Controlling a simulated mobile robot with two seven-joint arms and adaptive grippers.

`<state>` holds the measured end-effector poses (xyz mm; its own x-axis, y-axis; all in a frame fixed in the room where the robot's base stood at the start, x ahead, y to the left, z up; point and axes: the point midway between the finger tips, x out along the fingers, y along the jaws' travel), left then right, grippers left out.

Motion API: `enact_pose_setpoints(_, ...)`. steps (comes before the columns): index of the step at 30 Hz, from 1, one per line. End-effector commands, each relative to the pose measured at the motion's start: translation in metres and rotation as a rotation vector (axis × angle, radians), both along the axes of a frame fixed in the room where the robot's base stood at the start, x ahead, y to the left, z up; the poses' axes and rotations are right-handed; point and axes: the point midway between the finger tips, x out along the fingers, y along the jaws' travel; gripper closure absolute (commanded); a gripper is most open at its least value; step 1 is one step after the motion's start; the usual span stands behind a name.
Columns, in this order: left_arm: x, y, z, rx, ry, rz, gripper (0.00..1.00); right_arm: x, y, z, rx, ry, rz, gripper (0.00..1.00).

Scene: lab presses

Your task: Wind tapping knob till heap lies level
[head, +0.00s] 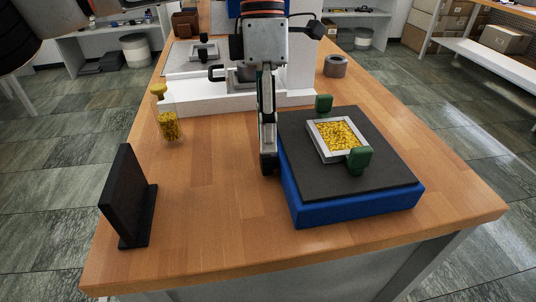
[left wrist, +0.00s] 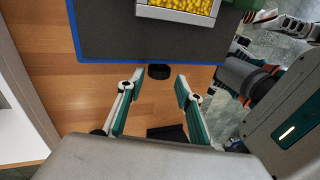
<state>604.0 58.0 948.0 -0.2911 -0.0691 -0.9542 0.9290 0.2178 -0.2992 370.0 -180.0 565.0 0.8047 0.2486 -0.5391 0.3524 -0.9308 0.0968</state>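A low blue box with a dark grey top (head: 390,176) stands on the table. On it a pale square frame (head: 318,141) is full of yellow pellets (head: 340,136); whether their surface is level I cannot tell. A round black knob (left wrist: 159,72) juts from the box's side in the left wrist view; in the head view my left gripper hides it. My left gripper (head: 267,168) points down beside the box's left side. Its fingers (left wrist: 158,80) are open, with the knob just beyond the gap between the tips. Parts of my right arm and possibly its gripper show at the right of the wrist view, unclear.
A white press base (head: 200,101) and grey ring (head: 336,66) are farther back. The front middle tabletop is clear.

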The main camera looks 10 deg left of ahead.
Motion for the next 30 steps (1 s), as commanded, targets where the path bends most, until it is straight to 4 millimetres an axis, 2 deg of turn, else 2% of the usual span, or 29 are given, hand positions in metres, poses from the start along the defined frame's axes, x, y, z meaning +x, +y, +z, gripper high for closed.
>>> enact_pose_setpoints(1, -0.002, 0.000, -0.015, 0.000, 0.010, -0.002, 0.65, -0.002, 0.002, -0.003, 0.006, 0.006, -0.001, 0.54)
enact_pose_setpoints(8, -0.011, -0.002, -0.041, 0.000, 0.007, -0.001, 0.65, 0.005, 0.009, 0.006, 0.034, -0.017, -0.001, 0.54)
enact_pose_setpoints(14, -0.013, -0.003, -0.047, 0.000, 0.002, 0.002, 0.65, 0.011, 0.015, 0.016, 0.054, -0.037, -0.002, 0.54)
enact_pose_setpoints(20, -0.013, -0.003, -0.046, 0.001, 0.000, 0.002, 0.65, 0.011, 0.016, 0.016, 0.056, -0.036, -0.005, 0.54)
enact_pose_setpoints(24, -0.013, -0.003, -0.046, 0.001, 0.000, 0.002, 0.93, 0.009, 0.015, 0.013, 0.053, -0.030, -0.007, 0.54)
enact_pose_setpoints(30, -0.014, -0.003, -0.044, 0.006, -0.013, 0.001, 0.93, 0.011, 0.013, 0.017, 0.049, -0.037, -0.007, 0.54)
